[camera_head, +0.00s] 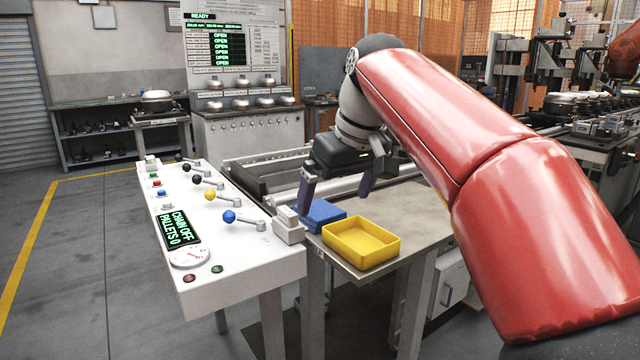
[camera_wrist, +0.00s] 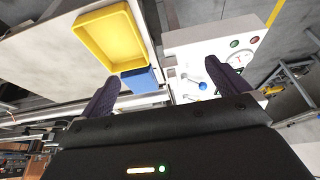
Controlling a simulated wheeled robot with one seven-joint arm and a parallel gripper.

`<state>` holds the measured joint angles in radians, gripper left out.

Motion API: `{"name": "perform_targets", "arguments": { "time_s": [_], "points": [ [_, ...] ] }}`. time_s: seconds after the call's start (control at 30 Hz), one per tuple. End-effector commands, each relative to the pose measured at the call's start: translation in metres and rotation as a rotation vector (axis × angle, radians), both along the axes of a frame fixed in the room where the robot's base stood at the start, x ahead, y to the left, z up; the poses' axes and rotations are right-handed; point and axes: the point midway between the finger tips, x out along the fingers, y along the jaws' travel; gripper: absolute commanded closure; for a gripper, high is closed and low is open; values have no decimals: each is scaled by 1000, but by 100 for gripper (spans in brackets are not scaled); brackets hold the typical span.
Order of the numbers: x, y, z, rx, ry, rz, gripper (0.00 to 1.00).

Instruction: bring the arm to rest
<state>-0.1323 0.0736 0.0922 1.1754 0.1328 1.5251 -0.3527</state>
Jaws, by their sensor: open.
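My red-sleeved arm reaches across the right side of the head view and bends down at its far end. My gripper (camera_head: 335,190) hangs open and empty above the blue bin (camera_head: 322,214) at the far side of the small table. Its two dark fingers stand well apart and also show in the wrist view (camera_wrist: 170,90). In the wrist view nothing lies between the fingers except the background below.
A yellow tray (camera_head: 361,243) sits on the table (camera_head: 410,210) in front of the blue bin. A white control panel (camera_head: 228,262) with coloured-knob levers stands to the left. A conveyor (camera_head: 270,160) runs behind. Open floor lies at far left.

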Motion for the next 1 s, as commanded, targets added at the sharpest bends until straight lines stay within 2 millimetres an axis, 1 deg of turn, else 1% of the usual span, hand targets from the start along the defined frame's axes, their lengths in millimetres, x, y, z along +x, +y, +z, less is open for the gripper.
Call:
{"name": "perform_targets", "arguments": {
  "time_s": [0.37,0.53,0.67,0.77,0.87,0.9,0.97,1.0],
  "points": [
    [-26,-20,-16,-5,-10,-89,0],
    [-47,-35,-32,-7,-20,-155,0],
    [-69,-50,-51,-8,-29,-222,0],
    [-94,-66,-73,-6,-41,-288,0],
    [-127,-85,-107,-2,-57,-375,0],
    [-141,-92,-123,2,-62,-409,0],
    [-161,-102,-146,6,-72,-455,0],
    [-173,-107,-162,10,-78,-484,0]
  ]
}}
